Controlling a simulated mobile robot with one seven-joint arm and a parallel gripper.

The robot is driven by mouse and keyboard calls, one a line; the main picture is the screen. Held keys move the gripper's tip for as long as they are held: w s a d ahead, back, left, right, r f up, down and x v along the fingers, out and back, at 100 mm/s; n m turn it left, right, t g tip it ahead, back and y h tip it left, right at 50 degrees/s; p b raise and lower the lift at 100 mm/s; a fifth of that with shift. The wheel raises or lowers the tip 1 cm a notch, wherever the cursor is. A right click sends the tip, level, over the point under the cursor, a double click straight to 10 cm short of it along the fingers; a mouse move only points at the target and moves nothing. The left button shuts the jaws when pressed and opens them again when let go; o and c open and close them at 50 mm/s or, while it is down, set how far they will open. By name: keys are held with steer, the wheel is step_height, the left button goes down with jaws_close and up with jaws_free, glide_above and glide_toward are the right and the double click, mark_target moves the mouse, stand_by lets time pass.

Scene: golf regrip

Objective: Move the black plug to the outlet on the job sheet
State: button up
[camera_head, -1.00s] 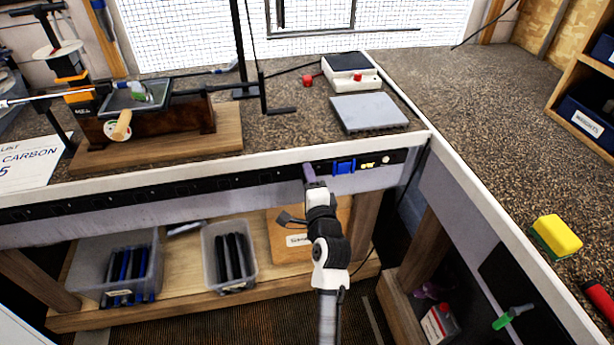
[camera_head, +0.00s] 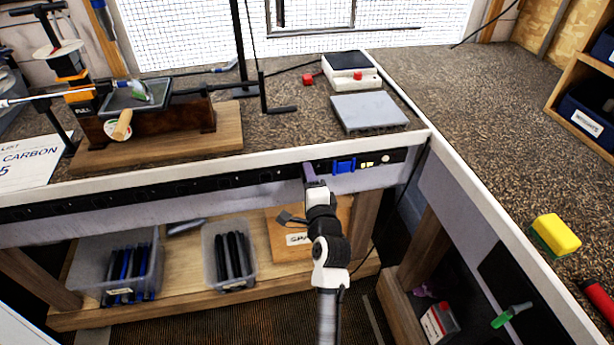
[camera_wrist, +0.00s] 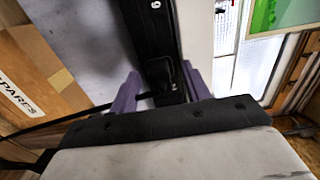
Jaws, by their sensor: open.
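The black plug (camera_wrist: 158,74) sits on the black power strip (camera_wrist: 152,25) in the wrist view, with a dark cord running off to the left. My gripper (camera_wrist: 162,88) is open, its two purple fingers apart on either side of the plug. In the head view my gripper (camera_head: 309,172) is at the front of the strip (camera_head: 230,180), just left of a blue plug (camera_head: 344,166); the black plug is hidden there behind it. A number, which looks like 6 or 9, shows on the strip above the plug. The job sheet (camera_head: 28,162) lies at the left, only partly readable.
Open bins (camera_head: 228,255) sit on the lower shelf.

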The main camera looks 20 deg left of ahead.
stand_by(0.5)
jaws_close()
steer(key=v, duration=0.6)
stand_by(1.2)
